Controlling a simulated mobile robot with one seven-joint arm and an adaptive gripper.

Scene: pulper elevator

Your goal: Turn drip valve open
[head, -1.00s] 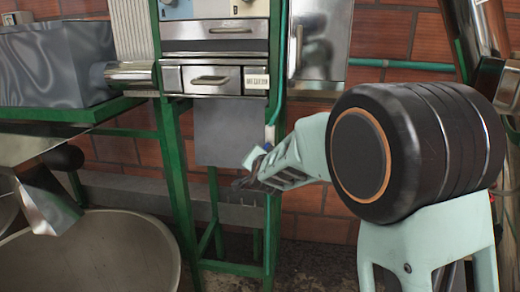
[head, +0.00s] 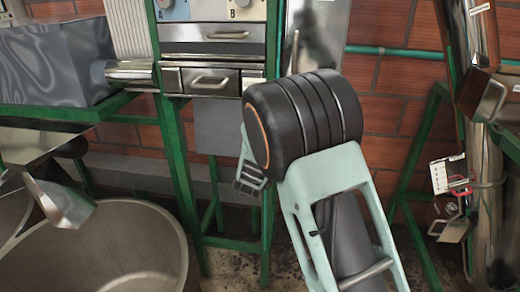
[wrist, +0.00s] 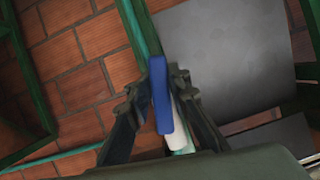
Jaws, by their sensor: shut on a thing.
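The drip valve's blue handle (wrist: 160,95) shows in the wrist view, with a white part and a teal pipe (wrist: 188,150) beside it. My gripper (wrist: 157,82) has its two dark fingers on either side of the blue handle and is shut on it. In the head view my arm's black joint and pale link cover the valve and the fingers. Only a part of my wrist shows there. How far the valve is turned cannot be told.
The green frame carries a steel drawer unit (head: 212,82). A large round metal tub (head: 110,250) stands at the lower left, with a metal chute (head: 60,203) above it. Shiny pipes with a red-handled fitting (head: 460,187) stand at the right, before a brick wall.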

